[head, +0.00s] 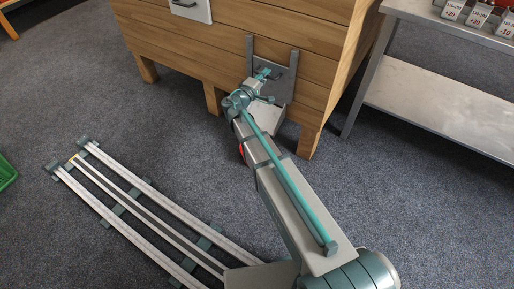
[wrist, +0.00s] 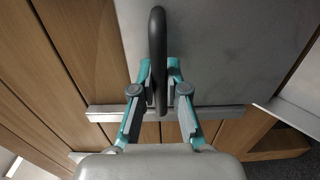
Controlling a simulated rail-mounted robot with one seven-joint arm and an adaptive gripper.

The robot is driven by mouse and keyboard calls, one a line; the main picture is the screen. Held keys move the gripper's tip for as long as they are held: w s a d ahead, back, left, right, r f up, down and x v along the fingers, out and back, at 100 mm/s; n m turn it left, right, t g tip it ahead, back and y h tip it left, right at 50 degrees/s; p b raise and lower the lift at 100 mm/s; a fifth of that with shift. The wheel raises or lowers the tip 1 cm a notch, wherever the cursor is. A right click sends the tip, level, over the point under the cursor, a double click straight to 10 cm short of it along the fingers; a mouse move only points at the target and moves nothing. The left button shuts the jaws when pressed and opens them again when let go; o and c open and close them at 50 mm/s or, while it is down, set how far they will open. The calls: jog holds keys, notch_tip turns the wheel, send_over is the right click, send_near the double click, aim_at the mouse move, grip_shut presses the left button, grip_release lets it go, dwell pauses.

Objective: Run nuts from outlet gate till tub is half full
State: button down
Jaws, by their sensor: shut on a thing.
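The outlet gate is a grey metal plate (head: 287,82) between upright guides on the front of a wooden bin (head: 225,60). In the wrist view the gate plate (wrist: 225,50) fills the upper middle, with a black bar handle (wrist: 157,40) standing out from it. My gripper (head: 265,73) is at the gate; in the wrist view its teal fingers (wrist: 159,68) are shut on the handle, one on each side. A pale grey surface (head: 268,120) shows below the gate, partly behind my arm; I cannot tell whether it is a chute or the tub. No nuts are visible.
A steel table (head: 440,105) with a lower shelf stands right of the bin, with price-marked red goods (head: 478,15) on top. A pale panel with a handle (head: 191,8) is higher on the bin. Rails (head: 150,215) cross the carpet; a green crate (head: 5,170) is at the left edge.

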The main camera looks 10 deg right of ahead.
dwell(0.4)
notch_tip(320, 180, down, 3)
jog(key=b, duration=0.3)
jog(key=shift+f, duration=0.2)
jog(key=c, duration=0.9)
grip_release()
jog(key=shift+r, duration=0.15)
jog(key=shift+b+v, duration=0.85)
jog(key=shift+v, duration=4.15)
